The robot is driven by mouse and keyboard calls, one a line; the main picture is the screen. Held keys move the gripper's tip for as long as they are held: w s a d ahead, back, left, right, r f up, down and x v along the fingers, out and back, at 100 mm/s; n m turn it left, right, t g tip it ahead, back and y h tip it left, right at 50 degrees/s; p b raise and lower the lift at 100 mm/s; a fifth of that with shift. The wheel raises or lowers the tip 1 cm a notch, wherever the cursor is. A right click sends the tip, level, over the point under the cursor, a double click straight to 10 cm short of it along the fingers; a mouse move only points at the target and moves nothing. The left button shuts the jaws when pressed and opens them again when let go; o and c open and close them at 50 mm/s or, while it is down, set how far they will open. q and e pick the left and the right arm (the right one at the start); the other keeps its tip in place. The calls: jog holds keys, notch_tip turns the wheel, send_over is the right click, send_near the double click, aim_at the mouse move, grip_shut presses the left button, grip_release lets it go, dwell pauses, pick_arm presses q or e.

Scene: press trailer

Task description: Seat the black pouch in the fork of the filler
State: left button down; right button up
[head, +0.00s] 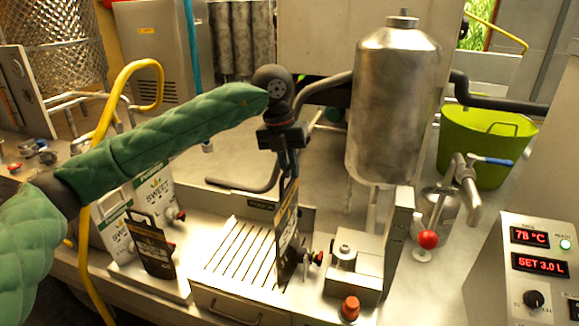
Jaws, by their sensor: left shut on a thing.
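The black pouch (287,238) hangs upright, seen nearly edge-on, over the right part of the slatted drip tray (235,250). My left gripper (287,168) points down and is shut on the top of this pouch. The pouch's dark spout with a red cap (317,258) points right, toward the filler's metal block (350,262). The spout end looks close beside the block. The fork is not clearly distinguishable, and I cannot tell whether the spout touches it. My right gripper is not in view.
Another black pouch (152,247) and white pouches (153,195) stand at the left. A steel tank (392,105) rises behind the block. A red knob (350,307), a red-balled lever (427,240), a green tub (487,145) and a control panel (530,262) are at the right.

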pick_arm(q)
jog(key=shift+f, duration=0.25)
jog(key=c, duration=1.4)
grip_release()
jog(key=shift+c, duration=0.2)
